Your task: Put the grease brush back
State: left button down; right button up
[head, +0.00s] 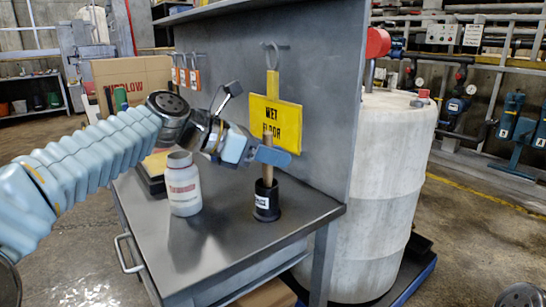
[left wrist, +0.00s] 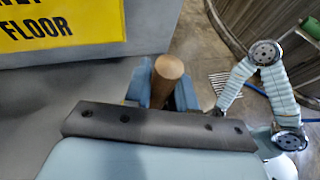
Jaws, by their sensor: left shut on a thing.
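The grease brush (head: 268,174) shows as an upright wooden handle at the right part of the bench. Its lower end is inside a black labelled cup (head: 266,206) that stands on the bench top, so the bristles are hidden. My left gripper (head: 268,156) is shut on the handle above the cup. In the left wrist view the round wooden end of the brush (left wrist: 168,68) sits between the blue fingers (left wrist: 162,88). I cannot tell whether the brush touches the cup's floor. My right gripper is not in view.
A white bottle (head: 184,186) stands left of the cup on the metal bench (head: 223,240). A yellow wet-floor sign (head: 275,120) hangs on the back panel just behind the gripper. A large white drum (head: 385,185) stands right of the bench. The bench front is clear.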

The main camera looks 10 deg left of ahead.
pick_arm(q)
jog(key=shift+f, duration=0.2)
jog(key=c, duration=0.9)
grip_release()
jog(key=v, duration=1.2)
jog(key=shift+s, duration=0.1)
